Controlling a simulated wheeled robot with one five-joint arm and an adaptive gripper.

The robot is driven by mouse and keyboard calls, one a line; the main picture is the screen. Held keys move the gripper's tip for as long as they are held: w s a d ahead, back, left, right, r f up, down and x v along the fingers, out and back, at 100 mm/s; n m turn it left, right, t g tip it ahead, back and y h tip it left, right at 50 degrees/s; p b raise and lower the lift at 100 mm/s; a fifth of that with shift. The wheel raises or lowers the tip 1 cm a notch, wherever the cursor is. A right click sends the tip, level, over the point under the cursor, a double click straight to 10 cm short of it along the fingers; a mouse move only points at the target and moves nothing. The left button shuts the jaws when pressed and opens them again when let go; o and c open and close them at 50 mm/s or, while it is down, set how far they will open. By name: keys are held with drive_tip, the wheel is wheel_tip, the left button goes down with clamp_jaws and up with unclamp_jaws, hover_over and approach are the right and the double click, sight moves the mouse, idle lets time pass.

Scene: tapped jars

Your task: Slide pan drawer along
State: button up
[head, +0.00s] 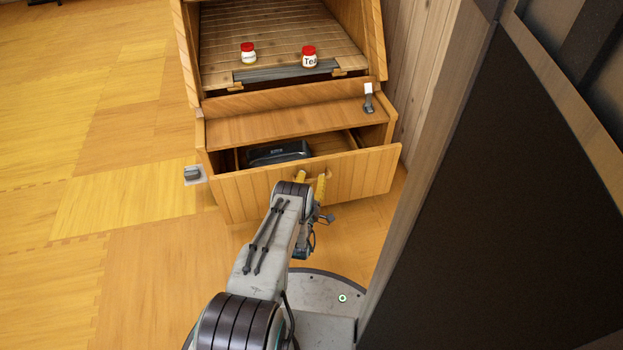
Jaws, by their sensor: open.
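The pan drawer (357,176) is the wooden drawer at the bottom of the cabinet. It stands partly pulled out toward me, and a dark pan-like object (277,153) lies inside on the left. My gripper (311,188) is at the middle of the drawer front, its yellow fingers apart on either side of the handle area. The handle is mostly hidden by the fingers and wrist, and I cannot tell whether they touch it.
Two jars with red lids, a left jar (248,54) and a jar marked Tea (309,57), stand on the slatted shelf (280,24) above. A grey latch (369,99) is at the right. A dark panel (490,200) fills the right side. Open floor (90,170) lies left.

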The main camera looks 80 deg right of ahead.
clamp_jaws()
idle(0.4)
drive_tip(key=shift+d, duration=0.1)
